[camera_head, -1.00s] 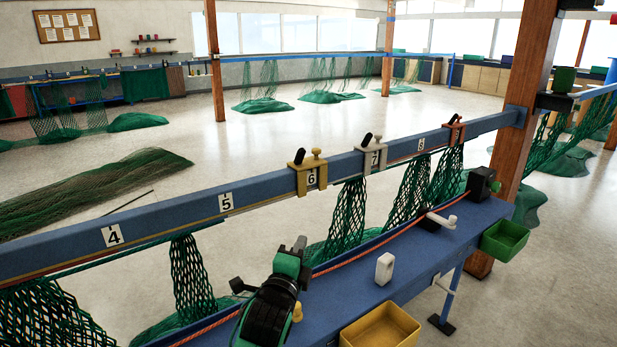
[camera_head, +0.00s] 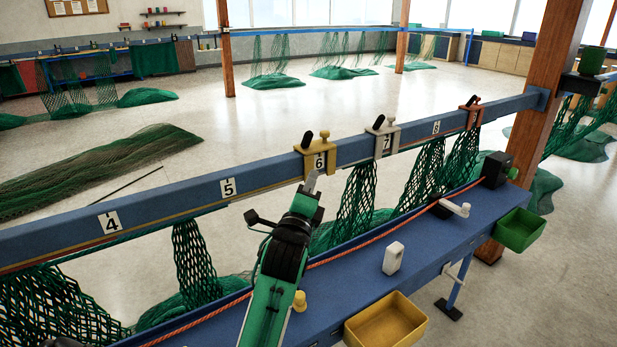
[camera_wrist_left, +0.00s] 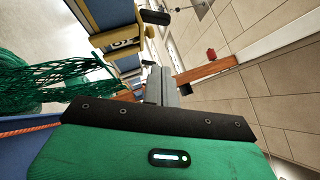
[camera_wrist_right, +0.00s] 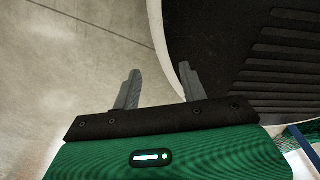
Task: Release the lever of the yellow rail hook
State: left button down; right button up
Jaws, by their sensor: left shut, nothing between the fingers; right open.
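The yellow rail hook (camera_head: 313,165) sits over the blue rail at the number 6 plate. Its black lever (camera_head: 307,139) stands up and leans left, beside a yellow knob (camera_head: 324,135). My left gripper (camera_head: 312,181) is shut and empty, its fingertips just below and in front of the hook; I cannot tell if they touch it. In the left wrist view the hook (camera_wrist_left: 112,40) and its black lever (camera_wrist_left: 155,17) lie beyond the shut fingers (camera_wrist_left: 157,86). My right gripper (camera_wrist_right: 160,85) is open and empty over the floor, outside the head view.
The grey hook (camera_head: 383,140) at 7 and an orange hook (camera_head: 472,112) stand farther right on the rail (camera_head: 260,173). Green nets (camera_head: 357,205) hang below. A blue bench (camera_head: 440,250) holds a white block (camera_head: 393,258). A yellow bin (camera_head: 386,322) and green bin (camera_head: 520,230) hang in front.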

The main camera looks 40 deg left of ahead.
aim_at(307, 139)
pick_arm(q)
jog(key=p+x, duration=0.1)
jog(key=x, duration=0.2)
jog(key=a+p+x, duration=0.1)
jog(key=x, duration=0.2)
jog(key=s+p+x, duration=0.1)
jog(key=x, duration=0.2)
jog(key=shift+w+a+r, duration=0.15)
jog(key=shift+a+r, duration=0.2)
jog(key=shift+r, duration=0.05)
jog(key=shift+w+a+r, duration=0.15)
jog(key=shift+a, duration=0.35)
pick_arm(e)
jog(key=r, duration=0.2)
jog(key=s+r, duration=0.1)
jog(key=shift+a+r, duration=0.25)
jog(key=shift+a, duration=0.05)
jog(key=shift+d, duration=0.15)
